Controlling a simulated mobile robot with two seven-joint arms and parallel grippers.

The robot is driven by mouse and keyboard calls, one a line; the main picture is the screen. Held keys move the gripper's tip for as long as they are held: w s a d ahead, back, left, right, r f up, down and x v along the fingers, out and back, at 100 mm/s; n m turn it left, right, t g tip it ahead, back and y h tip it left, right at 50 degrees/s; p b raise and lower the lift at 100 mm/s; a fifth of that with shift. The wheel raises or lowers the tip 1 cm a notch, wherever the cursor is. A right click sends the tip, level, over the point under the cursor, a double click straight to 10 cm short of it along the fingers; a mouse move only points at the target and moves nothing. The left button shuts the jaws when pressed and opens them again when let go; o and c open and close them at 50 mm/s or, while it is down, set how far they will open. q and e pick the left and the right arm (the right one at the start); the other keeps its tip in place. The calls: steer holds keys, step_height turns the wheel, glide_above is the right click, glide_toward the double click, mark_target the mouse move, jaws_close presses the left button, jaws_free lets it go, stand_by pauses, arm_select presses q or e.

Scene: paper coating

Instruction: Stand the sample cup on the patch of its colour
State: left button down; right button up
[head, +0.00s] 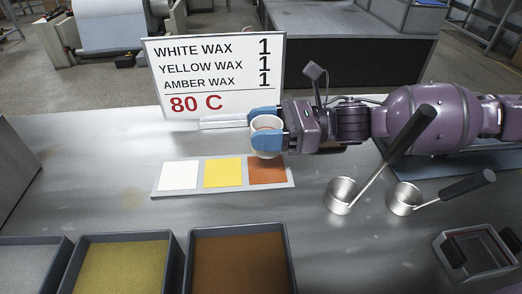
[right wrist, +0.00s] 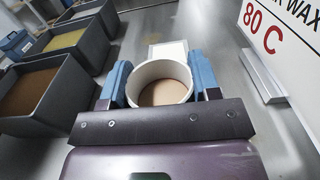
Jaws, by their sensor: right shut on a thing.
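The white sample cup (head: 266,149) has tan-brown contents, which show in the right wrist view (right wrist: 163,94). My right gripper (head: 265,128) is shut on the cup, with a blue finger on each side, and the cup is upright. A pale board (head: 222,190) carries a white patch (head: 179,175), a yellow patch (head: 223,173) and a brown patch (head: 267,171). In the head view the cup overlaps the back edge of the brown patch; I cannot tell whether it touches. In the right wrist view only the white patch (right wrist: 168,49) shows beyond the cup. My left gripper is not in view.
A sign (head: 215,75) stands behind the board. Grey bins of yellow (head: 123,268) and brown (head: 238,262) material stand at the front left. Two metal ladles (head: 341,196) (head: 404,199) and a small grey container (head: 475,252) are at the right.

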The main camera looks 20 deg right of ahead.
mark_target(263, 151)
steer(key=shift+f+b, duration=0.75)
steer(key=shift+f, duration=2.1)
steer(key=shift+f, duration=0.15)
steer(key=o, duration=0.9)
steer(key=shift+d, duration=0.2)
steer(key=shift+p+v, duration=0.8)
steer(key=shift+v, duration=2.8)
steer(key=shift+r, duration=0.25)
